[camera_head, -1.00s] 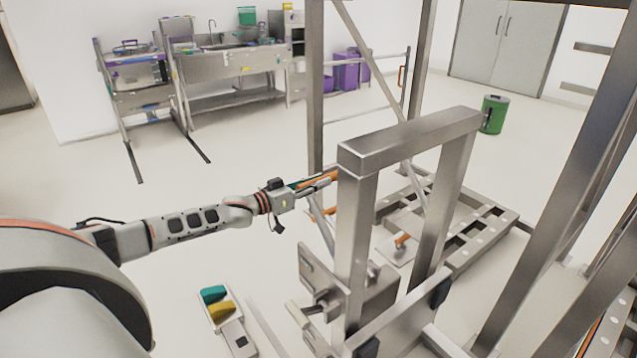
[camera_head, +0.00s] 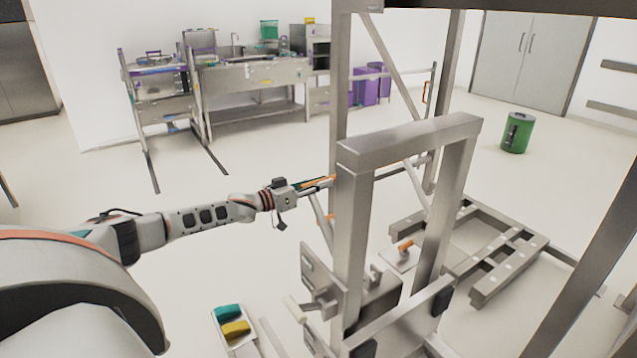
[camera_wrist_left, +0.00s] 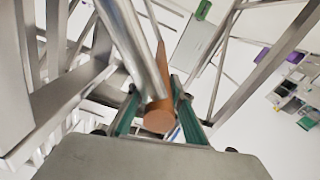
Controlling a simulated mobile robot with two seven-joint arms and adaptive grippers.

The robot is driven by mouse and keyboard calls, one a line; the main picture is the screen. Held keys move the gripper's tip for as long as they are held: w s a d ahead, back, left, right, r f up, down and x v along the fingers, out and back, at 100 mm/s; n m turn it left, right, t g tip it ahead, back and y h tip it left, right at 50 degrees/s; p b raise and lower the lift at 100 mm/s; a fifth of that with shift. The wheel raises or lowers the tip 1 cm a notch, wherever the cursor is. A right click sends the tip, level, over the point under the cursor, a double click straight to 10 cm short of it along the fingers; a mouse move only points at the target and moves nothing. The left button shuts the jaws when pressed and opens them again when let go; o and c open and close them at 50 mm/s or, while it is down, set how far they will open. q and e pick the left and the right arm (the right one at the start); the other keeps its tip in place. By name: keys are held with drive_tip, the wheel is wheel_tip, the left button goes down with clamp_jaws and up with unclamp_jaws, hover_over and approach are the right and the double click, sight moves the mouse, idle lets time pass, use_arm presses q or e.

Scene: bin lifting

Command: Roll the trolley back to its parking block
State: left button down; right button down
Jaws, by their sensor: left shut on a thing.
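A steel inverted-U frame (camera_head: 408,140), which looks like the trolley, stands upright close in front of me, with brackets and crossbars low on it. My left gripper (camera_head: 328,182) reaches to its left upright, which hides the fingertips in the head view. In the left wrist view, the green-sided fingers of my left gripper (camera_wrist_left: 158,108) are shut on an orange handle (camera_wrist_left: 159,119), beside a thick steel tube. My right gripper is not in view. I cannot make out which thing is the parking block.
A low slatted steel base (camera_head: 490,285) lies behind the frame, near a tall steel post (camera_head: 339,75). A small tray with teal and yellow blocks (camera_head: 235,330) is at lower centre. A green bin (camera_head: 517,133) and a sink bench (camera_head: 255,75) stand behind.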

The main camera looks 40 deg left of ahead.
use_arm(q)
drive_tip(key=shift+a+f, duration=0.25)
drive_tip(key=c, duration=1.8)
unclamp_jaws()
drive_tip(key=shift+w+f, duration=0.1)
drive_tip(key=shift+w+a+f, duration=0.1)
drive_tip(key=shift+a, duration=0.05)
drive_tip(key=shift+r, duration=0.2)
drive_tip(key=shift+v, duration=6)
